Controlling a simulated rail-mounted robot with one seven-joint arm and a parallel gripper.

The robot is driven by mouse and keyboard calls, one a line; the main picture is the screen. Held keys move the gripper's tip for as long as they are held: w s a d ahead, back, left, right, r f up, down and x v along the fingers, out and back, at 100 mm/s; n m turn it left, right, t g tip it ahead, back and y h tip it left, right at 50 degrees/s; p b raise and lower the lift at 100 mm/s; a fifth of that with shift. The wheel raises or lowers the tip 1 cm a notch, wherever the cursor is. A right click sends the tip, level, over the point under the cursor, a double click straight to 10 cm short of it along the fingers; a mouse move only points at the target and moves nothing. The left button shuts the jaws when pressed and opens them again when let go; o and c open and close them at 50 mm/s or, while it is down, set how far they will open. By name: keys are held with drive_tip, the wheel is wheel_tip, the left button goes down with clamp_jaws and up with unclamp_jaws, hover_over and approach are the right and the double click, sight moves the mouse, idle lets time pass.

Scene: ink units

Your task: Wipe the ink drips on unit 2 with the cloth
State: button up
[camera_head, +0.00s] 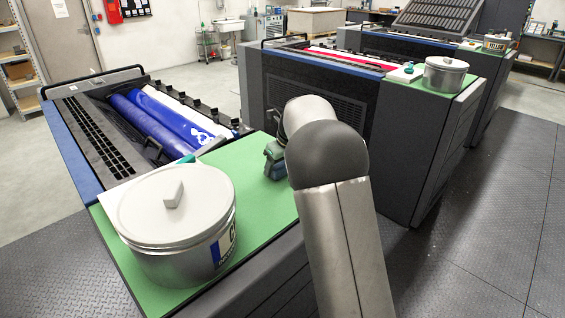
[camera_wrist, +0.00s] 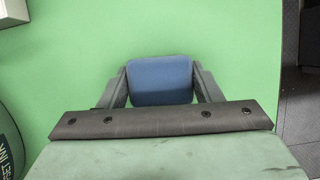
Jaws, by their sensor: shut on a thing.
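My gripper (camera_wrist: 160,76) is shut on a blue, round-cornered pad that looks like the folded cloth (camera_wrist: 160,84). In the wrist view the cloth sits between the two grey fingers, over the green top (camera_wrist: 230,60). I cannot tell whether it touches that top. In the head view my gripper (camera_head: 274,160) is at the right part of the nearest unit's green top (camera_head: 255,165), partly hidden by my arm. The middle unit (camera_head: 315,90) has a red roller and stands behind. No unit numbers are readable, and I cannot make out ink drips on the green tops.
A large lidded ink can (camera_head: 170,255) stands on the nearest green top, left of my gripper. Blue rollers (camera_head: 155,120) lie in the nearest unit behind it. Another can (camera_head: 445,75) stands on the middle unit. Dark floor (camera_head: 480,210) lies open at the right.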

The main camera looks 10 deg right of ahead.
sight(284, 174)
drive_tip(key=shift+w+a+r+p, duration=0.15)
drive_tip(key=shift+w+a+p, duration=0.45)
drive_tip(key=shift+w+p, duration=0.45)
drive_tip(key=shift+w+a+r+p, duration=0.1)
drive_tip(key=shift+w+a+p, duration=0.55)
drive_tip(key=shift+p, duration=0.55)
drive_tip(key=shift+s+d+f+b, duration=0.2)
drive_tip(key=shift+s+d+b, duration=0.15)
drive_tip(key=shift+s, duration=0.1)
drive_tip(key=shift+s+d+f+b, duration=0.15)
drive_tip(key=shift+s+d+b, duration=0.2)
drive_tip(key=shift+s, duration=0.1)
drive_tip(key=shift+s+d+b, duration=0.4)
drive_tip(key=shift+s+d, duration=0.35)
drive_tip(key=shift+s, duration=0.35)
drive_tip(key=shift+s+d+b, duration=0.35)
drive_tip(key=shift+s+d, duration=0.4)
drive_tip(key=shift+s, duration=0.35)
wheel_tip(284, 174, up, 8)
drive_tip(key=p, duration=0.7)
drive_tip(key=shift+r, duration=0.2)
